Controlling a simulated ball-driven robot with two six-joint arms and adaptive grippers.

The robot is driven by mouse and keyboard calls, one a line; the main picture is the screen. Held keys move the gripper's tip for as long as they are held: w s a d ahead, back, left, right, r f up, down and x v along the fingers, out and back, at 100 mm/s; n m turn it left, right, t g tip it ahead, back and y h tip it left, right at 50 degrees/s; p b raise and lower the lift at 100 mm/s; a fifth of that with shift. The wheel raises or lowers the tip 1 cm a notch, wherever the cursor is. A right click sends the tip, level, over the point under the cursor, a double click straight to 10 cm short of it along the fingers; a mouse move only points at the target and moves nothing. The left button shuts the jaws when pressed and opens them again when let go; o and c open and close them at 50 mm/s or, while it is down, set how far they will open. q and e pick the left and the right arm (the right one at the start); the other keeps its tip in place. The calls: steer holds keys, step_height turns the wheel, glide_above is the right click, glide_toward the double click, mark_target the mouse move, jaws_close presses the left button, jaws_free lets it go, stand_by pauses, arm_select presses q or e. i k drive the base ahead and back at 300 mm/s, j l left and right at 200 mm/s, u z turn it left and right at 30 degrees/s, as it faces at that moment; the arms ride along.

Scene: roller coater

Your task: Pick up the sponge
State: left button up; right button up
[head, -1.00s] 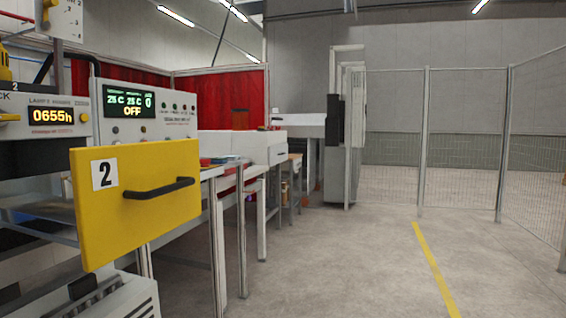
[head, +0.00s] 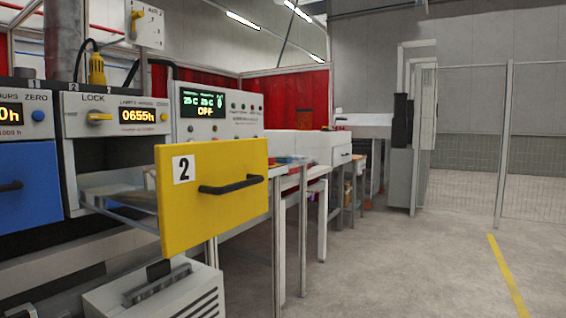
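I cannot make out a sponge in the head view. Some small red and blue-green items (head: 290,160) lie on a bench beyond the yellow drawer, too small to identify. The yellow drawer front (head: 225,200), marked 2 with a black handle, stands pulled out from the machine at left centre. Neither of my grippers shows in the view.
A blue drawer front (head: 22,187) is at the far left. A white ribbed box (head: 155,292) stands below the yellow drawer. Benches (head: 318,172) run back along the machine. Open grey floor (head: 400,260) lies to the right, with a wire fence (head: 535,140) behind.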

mark_target(279, 159)
steer(key=i+l+z, duration=0.35)
steer(key=i, duration=0.15)
steer(key=i+l+z, duration=0.1)
steer(key=i+z, duration=0.2)
steer(key=i, duration=0.25)
steer(key=i+z, duration=0.35)
steer(key=i, duration=0.2)
steer(key=i+u, duration=0.35)
steer(key=i, duration=0.3)
steer(key=i+l+u, duration=0.3)
steer(key=i, duration=0.3)
steer(key=i+j+u, duration=0.1)
steer(key=i+u, duration=0.15)
steer(key=u, duration=0.2)
steer(key=i+u, duration=0.25)
steer(key=u, duration=0.2)
steer(key=i+u, duration=0.4)
steer(key=k, duration=0.1)
